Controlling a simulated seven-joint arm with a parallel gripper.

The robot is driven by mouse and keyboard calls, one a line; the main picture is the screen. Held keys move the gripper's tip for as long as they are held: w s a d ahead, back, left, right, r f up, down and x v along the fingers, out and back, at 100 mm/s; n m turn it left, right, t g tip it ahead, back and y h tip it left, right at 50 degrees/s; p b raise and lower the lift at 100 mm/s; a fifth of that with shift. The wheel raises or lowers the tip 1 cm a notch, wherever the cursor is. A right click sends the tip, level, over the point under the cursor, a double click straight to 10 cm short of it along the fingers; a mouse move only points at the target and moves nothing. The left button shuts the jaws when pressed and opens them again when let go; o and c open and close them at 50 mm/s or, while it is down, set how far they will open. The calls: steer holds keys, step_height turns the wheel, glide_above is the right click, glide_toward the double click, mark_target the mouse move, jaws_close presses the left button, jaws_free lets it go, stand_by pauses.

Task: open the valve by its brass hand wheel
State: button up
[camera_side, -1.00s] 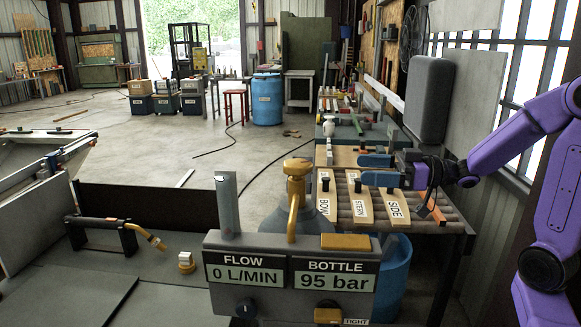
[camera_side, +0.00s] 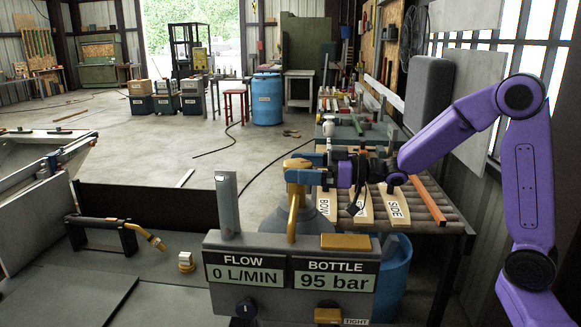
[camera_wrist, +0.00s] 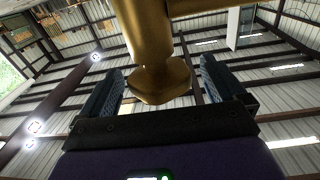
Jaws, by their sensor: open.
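The brass hand wheel (camera_side: 297,164) sits on top of the brass valve of the gas bottle, behind the gauge panel in the side view. My gripper (camera_side: 308,167) is level with the wheel, reaching in from the right. In the wrist view the brass wheel (camera_wrist: 160,82) lies between the two blue fingers of my gripper (camera_wrist: 160,85), with a visible gap on each side. The fingers are open. The fingers hide part of the valve in the side view. The panel (camera_side: 290,280) reads flow 0 L/MIN and bottle 95 bar.
A clear flow tube (camera_side: 227,205) stands at the panel's left. Labelled wooden pieces (camera_side: 395,204) lie on the slatted table at right. A torch (camera_side: 110,228) rests on a stand at left.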

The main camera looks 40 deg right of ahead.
steer(key=shift+x, duration=1.25)
steer(key=c, duration=1)
steer(key=shift+c, duration=0.2)
steer(key=shift+n+g+y, duration=0.4)
steer(key=shift+g+y, duration=0.1)
steer(key=n+g+y, duration=0.2)
steer(key=g, duration=0.1)
steer(key=shift+s+f, duration=0.1)
steer(key=shift+s+a+n+g+y, duration=0.15)
steer(key=shift+n+g+y, duration=0.4)
steer(key=shift+n+g, duration=0.55)
steer(key=shift+s+a+n+g+y, duration=0.1)
steer(key=shift+n+g+y, duration=0.45)
steer(key=shift+n+g, duration=0.55)
steer(key=shift+d+g, duration=0.1)
steer(key=shift+g, duration=0.4)
